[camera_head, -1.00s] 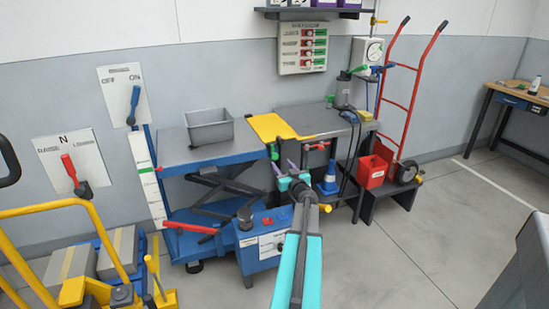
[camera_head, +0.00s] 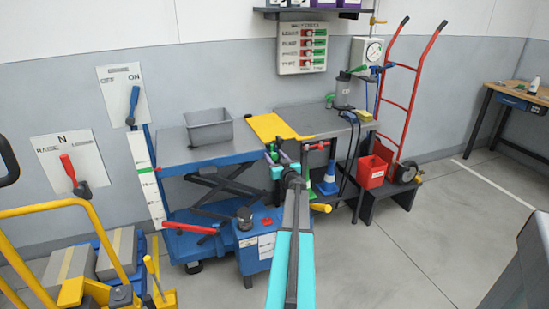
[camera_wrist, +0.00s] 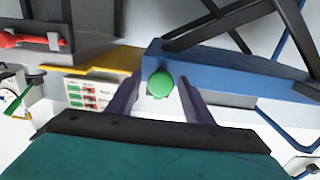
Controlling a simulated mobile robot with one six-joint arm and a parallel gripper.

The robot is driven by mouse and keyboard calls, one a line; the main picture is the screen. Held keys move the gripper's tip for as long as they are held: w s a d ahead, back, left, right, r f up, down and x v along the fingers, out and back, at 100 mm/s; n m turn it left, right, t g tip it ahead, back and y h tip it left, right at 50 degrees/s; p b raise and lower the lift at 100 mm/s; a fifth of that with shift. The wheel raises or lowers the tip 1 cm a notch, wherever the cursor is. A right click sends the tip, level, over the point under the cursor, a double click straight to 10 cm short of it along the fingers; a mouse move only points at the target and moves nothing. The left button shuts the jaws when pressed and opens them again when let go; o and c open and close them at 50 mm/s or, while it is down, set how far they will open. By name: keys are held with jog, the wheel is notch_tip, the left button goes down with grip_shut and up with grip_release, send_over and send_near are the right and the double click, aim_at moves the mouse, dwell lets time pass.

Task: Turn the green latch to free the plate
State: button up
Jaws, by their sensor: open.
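The green latch (camera_wrist: 160,85) shows in the wrist view as a rounded green end by the corner of the blue lift table. It lies between the two purple fingers of my gripper (camera_wrist: 157,95), which is open with room on both sides of it. In the head view, my gripper (camera_head: 277,159) is at the lift table's right end, and the latch is mostly hidden behind it. The yellow plate (camera_head: 268,126) lies flat across the gap between the lift table and the dark bench. It also shows as a yellow strip in the wrist view (camera_wrist: 98,71).
The lift table (camera_head: 180,151) carries a grey bin (camera_head: 209,129). A red-handled lever (camera_head: 316,146) stands close right of my gripper. A blue box (camera_head: 259,250) is below. The bench (camera_head: 310,122), a red bucket (camera_head: 371,172) and a hand truck (camera_head: 408,67) are farther right.

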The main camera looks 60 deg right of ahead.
dwell(0.3)
jog(key=c, duration=1)
jog(key=shift+n, duration=0.4)
jog(key=n+p, duration=0.1)
jog(key=n, duration=0.7)
jog(key=shift+w+f+b, duration=0.1)
jog(key=shift+b, duration=0.25)
jog(key=n+b, duration=0.1)
jog(key=n, duration=0.3)
jog(key=shift+f+n+b, duration=0.1)
jog(key=shift+n+b, duration=0.2)
jog(key=shift+b, duration=0.1)
jog(key=n+b, duration=0.2)
jog(key=n, duration=0.2)
jog(key=shift+n, duration=0.3)
